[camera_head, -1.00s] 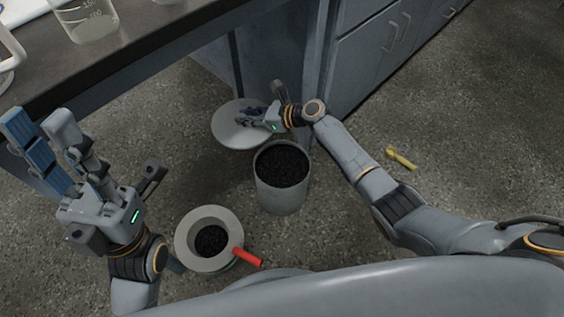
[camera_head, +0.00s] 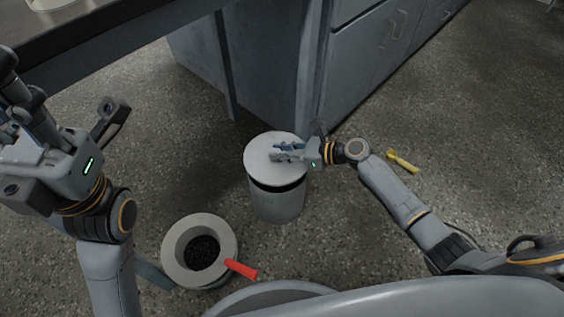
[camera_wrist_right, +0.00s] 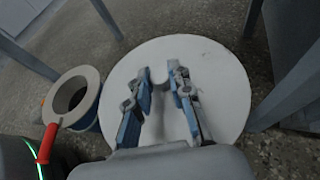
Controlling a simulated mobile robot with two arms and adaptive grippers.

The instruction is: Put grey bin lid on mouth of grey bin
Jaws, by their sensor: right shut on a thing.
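The grey bin lid (camera_head: 262,172) is a pale round disc over the mouth of the grey bin (camera_head: 278,206). A dark band of the bin's inside shows below the lid's front edge, so the lid sits above the rim there. Its far side hides the rest of the mouth. My right gripper (camera_head: 287,153) is shut on the lid at its middle, on what looks like a handle. In the right wrist view the lid (camera_wrist_right: 226,92) spreads under the fingers (camera_wrist_right: 161,80). My left gripper (camera_head: 22,95) is at the left edge, away from the bin, its fingers partly cut off.
A grey round vessel (camera_head: 172,248) with dark grains inside and a red handle (camera_head: 241,269) stands left of the bin. A yellow tool (camera_head: 402,162) lies on the floor at right. Grey cabinets (camera_head: 270,75) and a dark bench top (camera_head: 100,45) stand behind.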

